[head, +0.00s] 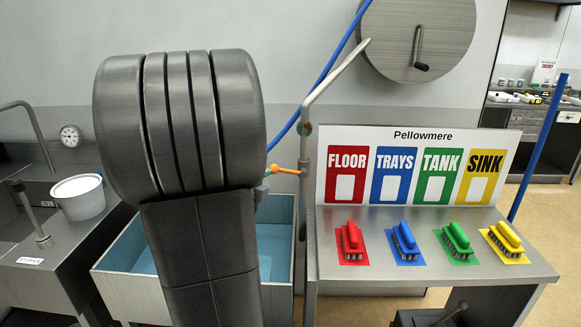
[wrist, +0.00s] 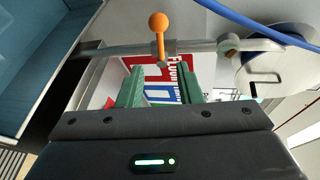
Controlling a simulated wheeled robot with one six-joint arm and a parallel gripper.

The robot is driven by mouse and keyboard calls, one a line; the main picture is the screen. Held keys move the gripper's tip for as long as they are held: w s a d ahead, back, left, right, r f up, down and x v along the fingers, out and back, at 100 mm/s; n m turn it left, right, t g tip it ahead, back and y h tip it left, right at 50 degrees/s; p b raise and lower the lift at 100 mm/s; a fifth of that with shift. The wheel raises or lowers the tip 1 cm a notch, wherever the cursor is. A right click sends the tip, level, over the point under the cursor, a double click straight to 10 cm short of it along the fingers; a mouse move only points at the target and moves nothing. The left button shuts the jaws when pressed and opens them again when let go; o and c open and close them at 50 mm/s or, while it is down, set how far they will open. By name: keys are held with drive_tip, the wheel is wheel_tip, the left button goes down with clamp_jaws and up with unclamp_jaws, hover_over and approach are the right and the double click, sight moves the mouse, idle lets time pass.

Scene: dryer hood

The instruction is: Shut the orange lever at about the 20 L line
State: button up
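The orange lever (head: 285,170) sticks out sideways from the grey standpipe (head: 305,150) in the head view, just right of my arm. In the wrist view the orange lever (wrist: 159,35) shows its round knob and short stem on the pipe, beyond my fingertips. My gripper (wrist: 159,84) has two green fingers, apart with nothing between them; the lever lies ahead of the gap, seemingly not touched. The tank (head: 277,215) holds blue water and is partly hidden by my arm; it also shows in the wrist view (wrist: 40,50). No litre marks can be read.
A blue hose (head: 330,68) runs near the pipe from a hose reel (head: 418,35). Right of the pipe, a bench (head: 400,285) carries a colour-coded sign (head: 410,170) and several brushes. A white bucket (head: 80,198) stands on the left counter.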

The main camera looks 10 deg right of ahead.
sight(285, 171)
drive_tip(key=p+x, duration=0.1)
drive_tip(key=x, duration=1.2)
drive_tip(key=shift+w+d+f, duration=0.1)
drive_tip(key=shift+w+d, duration=0.15)
drive_tip(key=shift+w, duration=0.05)
drive_tip(key=shift+c, duration=0.2)
